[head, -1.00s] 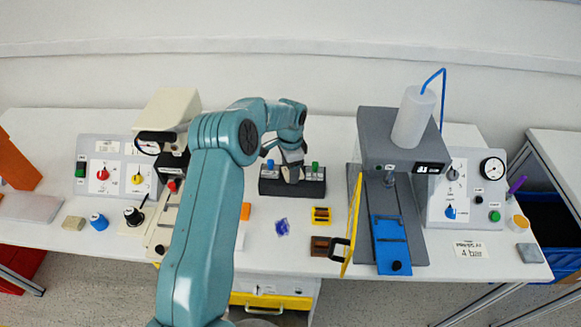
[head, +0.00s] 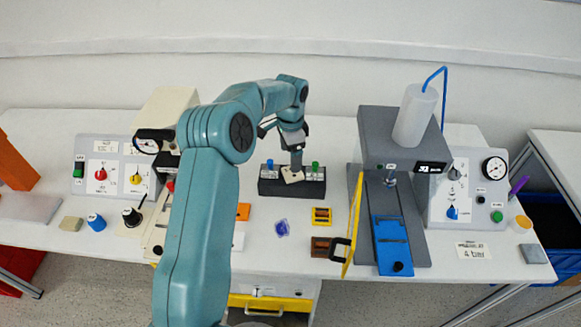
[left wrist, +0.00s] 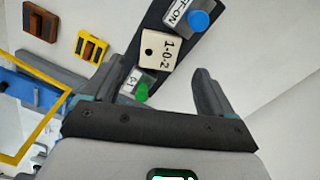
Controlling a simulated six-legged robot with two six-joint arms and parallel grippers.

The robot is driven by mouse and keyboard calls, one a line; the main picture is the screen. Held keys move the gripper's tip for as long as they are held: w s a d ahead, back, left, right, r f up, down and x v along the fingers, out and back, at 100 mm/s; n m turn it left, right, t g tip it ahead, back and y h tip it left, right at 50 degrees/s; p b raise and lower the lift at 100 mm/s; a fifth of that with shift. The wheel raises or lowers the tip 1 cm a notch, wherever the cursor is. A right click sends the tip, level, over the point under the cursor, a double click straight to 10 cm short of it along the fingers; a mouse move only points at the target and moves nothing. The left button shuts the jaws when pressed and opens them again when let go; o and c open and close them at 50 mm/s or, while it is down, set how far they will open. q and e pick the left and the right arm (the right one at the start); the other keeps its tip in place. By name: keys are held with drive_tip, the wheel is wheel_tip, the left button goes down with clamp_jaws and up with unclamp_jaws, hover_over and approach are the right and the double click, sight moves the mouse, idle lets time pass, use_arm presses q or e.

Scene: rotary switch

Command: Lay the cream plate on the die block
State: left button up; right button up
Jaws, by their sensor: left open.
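The cream plate (head: 292,175), marked 1-0-2 and with a dark hole, lies on the dark block (head: 292,189) that I take for the die block. In the head view it looks turned askew to the block. In the left wrist view the plate (left wrist: 158,49) sits between the blue knob (left wrist: 199,20) and the green knob (left wrist: 141,92). My left gripper (head: 296,161) is above the block, its fingers open and apart; in the left wrist view the gripper (left wrist: 155,72) holds nothing. My right gripper is out of view.
A grey press (head: 384,145) with a yellow guard (head: 352,224) stands to the right. A yellow-black piece (head: 321,216) and a brown piece (head: 320,247) lie in front of the block. A white-grey control panel (head: 104,170) stands at left.

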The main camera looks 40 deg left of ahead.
use_arm(q)
wheel_tip(320, 180, up, 6)
drive_tip(key=shift+f, duration=0.1)
idle(0.4)
drive_tip(key=shift+s+f, duration=0.1)
